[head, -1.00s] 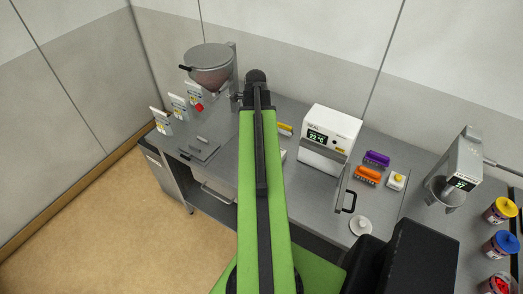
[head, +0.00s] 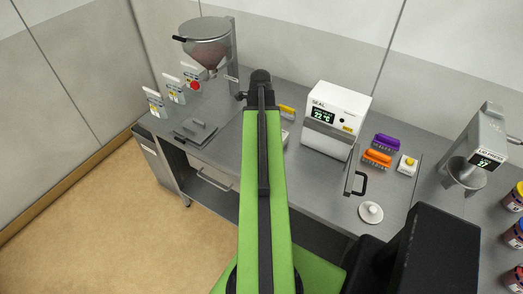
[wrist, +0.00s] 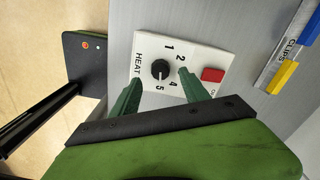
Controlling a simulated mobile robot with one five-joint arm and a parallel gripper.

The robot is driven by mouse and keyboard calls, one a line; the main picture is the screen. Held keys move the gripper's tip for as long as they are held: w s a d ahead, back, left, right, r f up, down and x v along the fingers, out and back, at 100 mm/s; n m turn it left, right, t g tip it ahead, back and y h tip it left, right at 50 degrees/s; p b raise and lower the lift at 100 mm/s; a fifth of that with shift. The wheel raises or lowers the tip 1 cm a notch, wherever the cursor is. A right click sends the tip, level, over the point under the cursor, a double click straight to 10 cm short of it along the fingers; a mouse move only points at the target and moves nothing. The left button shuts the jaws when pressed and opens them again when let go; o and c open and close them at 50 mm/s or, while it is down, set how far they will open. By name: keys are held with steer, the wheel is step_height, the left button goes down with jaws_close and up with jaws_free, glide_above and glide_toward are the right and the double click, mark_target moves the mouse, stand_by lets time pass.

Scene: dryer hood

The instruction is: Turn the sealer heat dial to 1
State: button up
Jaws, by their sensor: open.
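In the wrist view the heat dial (wrist: 160,69) is a round black knob on a white panel (wrist: 196,50) marked HEAT. The numbers 1, 2, 4 and 5 show around it; the place between 2 and 4 is covered by a finger. I cannot clearly tell which number the knob points to. My gripper (wrist: 159,77) is open, with one green fingertip on each side of the knob; contact cannot be told. In the head view a white box marked SEAL (head: 336,118) stands on the bench; the dial is not visible there, and my arm hides part of the bench.
A red button (wrist: 212,75) sits on the same panel beside the dial. A CLIPS rail (wrist: 290,45) lies to its right. On the bench are a hopper (head: 205,45), purple (head: 386,142) and orange (head: 377,158) blocks, and a white lidded disc (head: 370,212).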

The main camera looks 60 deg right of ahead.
step_height(320, 180, down, 5)
steer(key=b, duration=0.3)
steer(key=shift+f+b, duration=0.1)
steer(key=shift+b, duration=0.2)
steer(key=shift+c, duration=0.3)
